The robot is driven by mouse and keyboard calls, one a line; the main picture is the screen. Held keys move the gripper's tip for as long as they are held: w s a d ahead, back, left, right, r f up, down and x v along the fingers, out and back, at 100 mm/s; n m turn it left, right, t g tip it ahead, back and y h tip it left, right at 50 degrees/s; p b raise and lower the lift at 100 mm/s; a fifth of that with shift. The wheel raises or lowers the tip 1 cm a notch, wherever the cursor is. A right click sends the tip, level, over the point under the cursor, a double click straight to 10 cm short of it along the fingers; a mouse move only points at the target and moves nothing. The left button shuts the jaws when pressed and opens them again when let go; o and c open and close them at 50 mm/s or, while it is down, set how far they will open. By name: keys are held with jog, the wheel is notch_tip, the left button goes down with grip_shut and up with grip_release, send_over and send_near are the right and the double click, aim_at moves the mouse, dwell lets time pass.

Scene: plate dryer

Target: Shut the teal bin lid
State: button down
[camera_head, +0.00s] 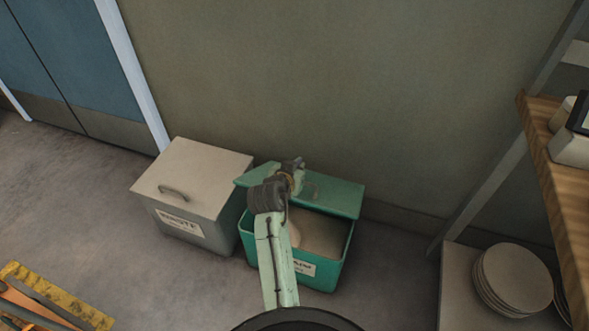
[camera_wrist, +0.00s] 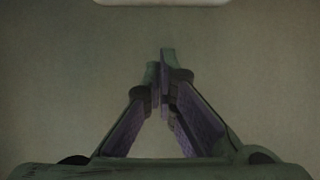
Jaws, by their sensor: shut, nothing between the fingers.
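The teal bin (camera_head: 335,272) stands on the floor against the wall, with a pale label on its front. Its teal lid (camera_head: 340,198) is raised at the back, and the bin's opening shows in front of it. My arm crosses in front of the bin and hides part of the lid and opening. My gripper (camera_head: 294,163) is at the lid's upper edge in the head view; whether it touches the lid is unclear. In the wrist view my gripper (camera_wrist: 163,62) is shut and empty, with fingertips together before a plain grey-green surface. The lid cannot be made out there.
A grey bin (camera_head: 205,180) with a closed, handled lid stands close on the left. At right are stacked plates (camera_head: 515,278) and a wooden shelf (camera_head: 560,190). A yellow-edged item (camera_head: 55,290) is at lower left. A pale edge (camera_wrist: 175,2) shows atop the wrist view.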

jog(key=f, duration=0.1)
jog(key=w+f+p, duration=0.1)
jog(key=f, duration=0.2)
jog(key=shift+w+d+p, duration=0.3)
jog(key=shift+w+p, duration=0.1)
jog(key=shift+s+a+f, duration=0.1)
jog(key=shift+s+f, duration=0.05)
jog(key=shift+s, duration=0.15)
jog(key=s+a+f+b, duration=0.2)
jog(key=s+f+b, duration=0.6)
jog(key=f, duration=0.5)
jog(key=shift+s+a+f+b, duration=0.15)
jog(key=shift+s+a+b, duration=0.2)
jog(key=shift+a+b, duration=0.1)
